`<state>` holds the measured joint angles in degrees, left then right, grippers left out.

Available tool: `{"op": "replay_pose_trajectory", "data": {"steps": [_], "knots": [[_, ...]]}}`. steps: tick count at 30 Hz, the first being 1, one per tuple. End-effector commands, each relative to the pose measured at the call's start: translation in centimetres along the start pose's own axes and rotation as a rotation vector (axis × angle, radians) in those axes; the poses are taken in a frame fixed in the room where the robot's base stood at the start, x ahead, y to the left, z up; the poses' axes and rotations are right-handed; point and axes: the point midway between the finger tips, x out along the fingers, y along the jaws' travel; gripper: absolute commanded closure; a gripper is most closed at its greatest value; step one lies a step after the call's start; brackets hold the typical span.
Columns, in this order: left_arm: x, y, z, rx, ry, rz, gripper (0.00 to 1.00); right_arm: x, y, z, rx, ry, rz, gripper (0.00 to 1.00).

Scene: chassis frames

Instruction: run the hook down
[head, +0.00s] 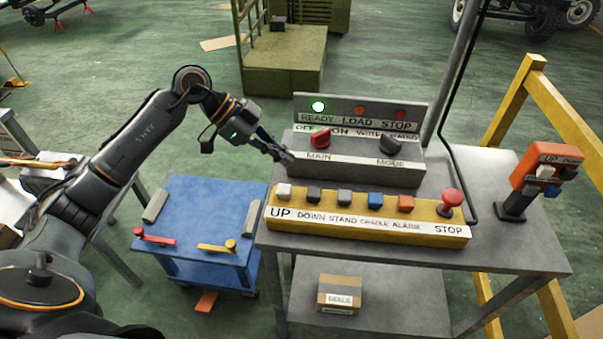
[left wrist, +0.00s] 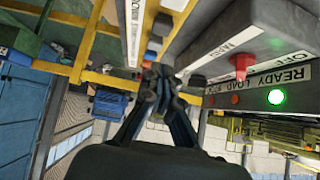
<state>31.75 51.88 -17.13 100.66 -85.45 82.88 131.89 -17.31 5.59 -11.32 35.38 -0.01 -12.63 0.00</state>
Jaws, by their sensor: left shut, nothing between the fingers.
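A yellow button box (head: 370,223) lies on the grey bench. Its row holds a white button (head: 283,190) over UP, a dark button (head: 314,194) over DOWN, a grey one, a blue one, an orange one and a red STOP mushroom (head: 451,199). Behind it, a grey switch box (head: 355,170) has a red MAIN knob (head: 320,138) and a black MODE knob (head: 390,143). Its READY lamp (head: 318,107) is lit. My left gripper (head: 287,157) is shut and empty by that box's left end, behind the white button. The fingers also show in the left wrist view (left wrist: 165,82). No hook shows.
An orange pendant (head: 545,165) with buttons stands at the bench's right, its lettering partly unclear. A dark pole and black cable rise behind the bench. A blue cart (head: 208,215) stands left, and a cardboard box (head: 339,292) sits on the lower shelf.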

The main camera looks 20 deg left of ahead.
Motion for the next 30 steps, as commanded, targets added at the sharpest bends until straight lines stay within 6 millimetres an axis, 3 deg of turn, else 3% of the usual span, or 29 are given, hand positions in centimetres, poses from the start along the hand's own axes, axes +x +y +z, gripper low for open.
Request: {"op": "replay_pose_trajectory", "data": {"steps": [7, 30], "knots": [[-2.6, 0.0, -0.1, 0.002, 0.002, 0.000, 1.00, 0.7, -2.5, -1.1, 0.009, 0.016, -0.029, 0.60], [-2.9, 0.0, -0.2, 0.003, 0.003, 0.000, 1.00, 0.7, -1.3, -0.5, 0.004, 0.008, -0.015, 0.60]]}}
